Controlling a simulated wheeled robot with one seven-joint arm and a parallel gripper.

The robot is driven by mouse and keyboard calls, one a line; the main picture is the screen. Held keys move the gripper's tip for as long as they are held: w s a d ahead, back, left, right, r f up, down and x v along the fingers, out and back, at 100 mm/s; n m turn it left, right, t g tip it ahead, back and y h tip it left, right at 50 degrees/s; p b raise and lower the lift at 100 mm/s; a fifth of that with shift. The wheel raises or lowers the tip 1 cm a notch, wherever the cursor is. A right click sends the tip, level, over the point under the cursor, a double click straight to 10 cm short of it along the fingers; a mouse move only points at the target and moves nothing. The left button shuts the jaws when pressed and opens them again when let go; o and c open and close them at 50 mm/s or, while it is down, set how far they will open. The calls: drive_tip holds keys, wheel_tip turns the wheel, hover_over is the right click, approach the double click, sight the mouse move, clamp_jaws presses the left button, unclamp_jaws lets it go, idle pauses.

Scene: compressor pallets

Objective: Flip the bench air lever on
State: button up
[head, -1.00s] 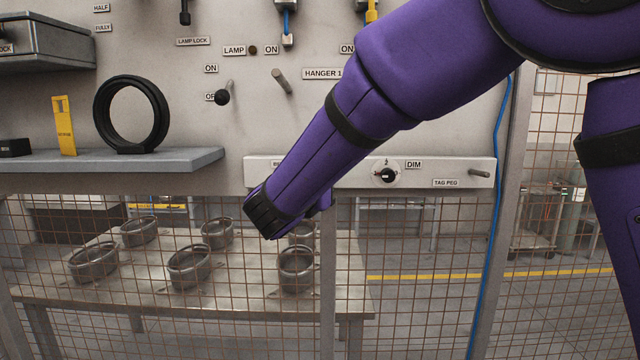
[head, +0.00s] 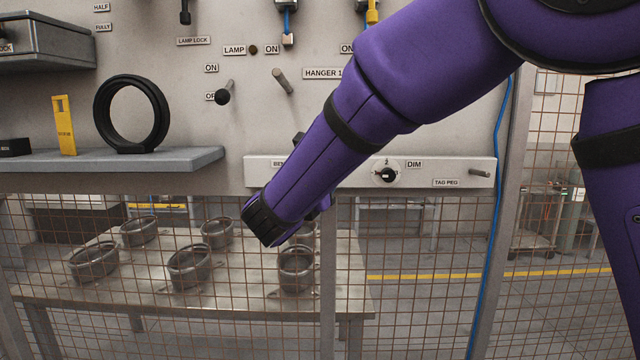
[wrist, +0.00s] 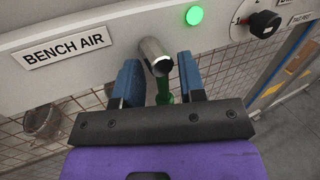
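In the wrist view, the bench air lever (wrist: 156,55) is a grey metal rod end pointing toward the camera, right of the BENCH AIR label (wrist: 66,48). A dark green part (wrist: 163,92) shows just below it. My gripper (wrist: 159,64) is open. Its two blue fingers stand on either side of the lever, with visible gaps. A green round lamp (wrist: 194,15) glows above and to the right of the lever. In the head view, my purple arm covers the lever and the fingertips, and most of the BENCH AIR label (head: 277,164).
The white strip (head: 450,170) also carries a DIM knob (head: 387,174) and a tag peg (head: 480,172). A grey shelf (head: 180,160) with a black ring (head: 131,114) is to the left. Wire mesh and a table (head: 150,270) are below and behind.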

drive_tip(key=v, duration=1)
drive_tip(key=shift+s, duration=0.15)
drive_tip(key=s+d+m+g+h, duration=0.1)
drive_tip(key=s+d+m+g, duration=0.35)
drive_tip(key=d, duration=0.85)
drive_tip(key=s+d+m+g, duration=0.1)
drive_tip(key=d+m+g, duration=0.5)
drive_tip(key=d+m, duration=0.5)
drive_tip(key=s+d+f+m+y, duration=0.1)
drive_tip(key=s+d+m+y, duration=0.2)
drive_tip(key=s+m, duration=0.2)
drive_tip(key=s+d+f+m+g+y, duration=0.1)
drive_tip(key=s+d+m+y, duration=0.1)
drive_tip(key=s+m, duration=0.4)
drive_tip(key=s+d+f+m+y, duration=0.1)
drive_tip(key=s+d+m+y, duration=0.2)
drive_tip(key=s+m, duration=0.3)
drive_tip(key=shift+s+d+y, duration=0.3)
drive_tip(key=shift+s+d, duration=0.35)
drive_tip(key=shift+s, duration=0.5)
